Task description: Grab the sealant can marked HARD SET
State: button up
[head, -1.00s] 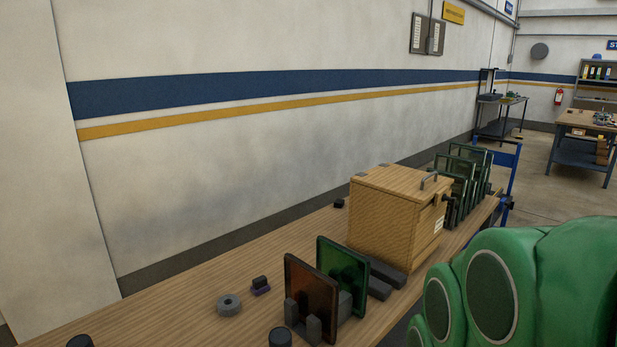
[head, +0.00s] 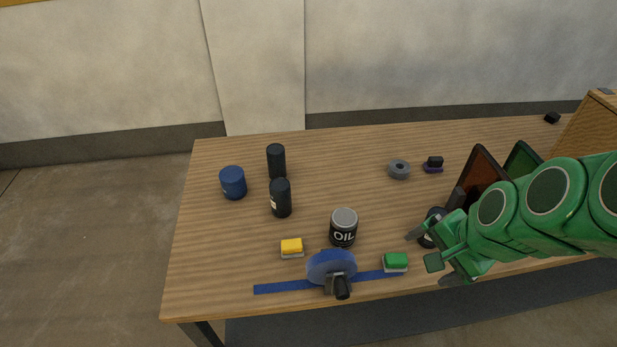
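I cannot read HARD SET on anything in view. Two tall black cans stand at the left middle of the table, one behind (head: 276,161) and one nearer (head: 281,200); the nearer has a pale label patch at its left edge. A blue can (head: 233,183) stands left of them. A black can with a grey lid (head: 343,229) reads OIL. Another dark can (head: 431,231) is partly hidden by my gripper. My gripper (head: 437,256) looks open, its dark fingertips spread apart, at the right near the front edge. I see nothing held in it.
A grey ring (head: 399,170) and a purple-black item (head: 433,164) lie farther back. Upright panels (head: 483,174) and a wooden box (head: 598,130) stand at right.

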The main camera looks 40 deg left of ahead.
jog(key=w+a+f+m+y, duration=0.1)
jog(key=w+a+m+y, duration=0.1)
jog(key=a, duration=0.5)
jog(key=w+a+f+m+y, duration=0.1)
jog(key=a+m, duration=0.1)
jog(key=a, duration=0.6)
jog(key=m+t+y, duration=0.4)
jog(key=m, duration=0.7)
send_near(279, 184)
notch_tip(279, 184, up, 2)
jog(key=w, duration=0.1)
jog(key=a+f+m, duration=0.1)
jog(key=m, duration=0.1)
jog(key=a+f+m+t, duration=0.1)
jog(key=f+m, duration=0.1)
jog(key=a+f+m+t, duration=0.1)
jog(key=m, duration=0.1)
jog(key=shift+f, duration=0.25)
jog(key=shift+s+a+f+m+t+h, duration=0.1)
jog(key=shift+f+m+t+h, duration=0.2)
jog(key=shift+f+m, duration=0.35)
jog(key=shift+x, duration=3.9)
jog(key=shift+a+r, duration=0.1)
jog(key=shift+r, duration=0.05)
jog(key=shift+c, duration=0.2)
jog(key=c, duration=1.3)
jog(key=shift+c, duration=0.2)
